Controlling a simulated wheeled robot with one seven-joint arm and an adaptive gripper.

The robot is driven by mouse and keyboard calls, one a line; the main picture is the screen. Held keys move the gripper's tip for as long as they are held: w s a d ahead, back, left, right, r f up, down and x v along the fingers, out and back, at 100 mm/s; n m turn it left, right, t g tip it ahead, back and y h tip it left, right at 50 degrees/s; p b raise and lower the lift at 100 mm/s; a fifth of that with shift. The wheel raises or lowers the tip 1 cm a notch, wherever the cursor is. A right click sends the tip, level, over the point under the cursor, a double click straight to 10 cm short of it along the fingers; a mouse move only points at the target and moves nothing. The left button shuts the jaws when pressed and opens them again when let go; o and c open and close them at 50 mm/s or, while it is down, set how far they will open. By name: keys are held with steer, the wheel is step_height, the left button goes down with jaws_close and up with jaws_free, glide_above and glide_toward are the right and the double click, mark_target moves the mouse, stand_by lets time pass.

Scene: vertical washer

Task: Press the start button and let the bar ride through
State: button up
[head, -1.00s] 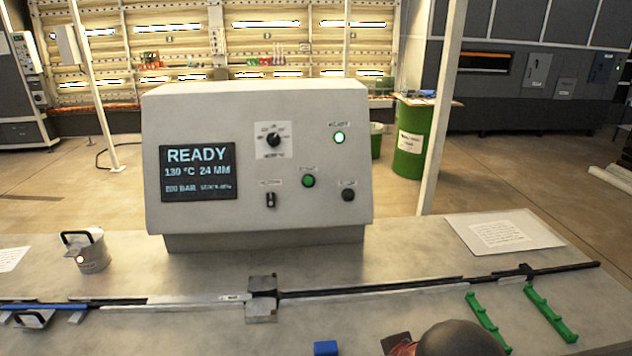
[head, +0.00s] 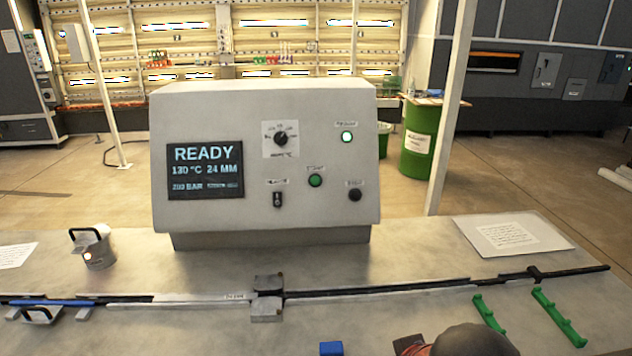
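A long dark bar (head: 380,291) lies along the table through a grey metal block (head: 266,283); a blue length (head: 45,302) shows at the far left. My gripper is not visible; a dark rounded part of my arm shows at the bottom right.
A white-grey canister (head: 94,248) stands at the left of the table. Two green racks (head: 558,317) lie at the right, near a paper sheet (head: 505,236). A blue block (head: 331,348) is at the front edge. A white post (head: 452,110) rises behind the table.

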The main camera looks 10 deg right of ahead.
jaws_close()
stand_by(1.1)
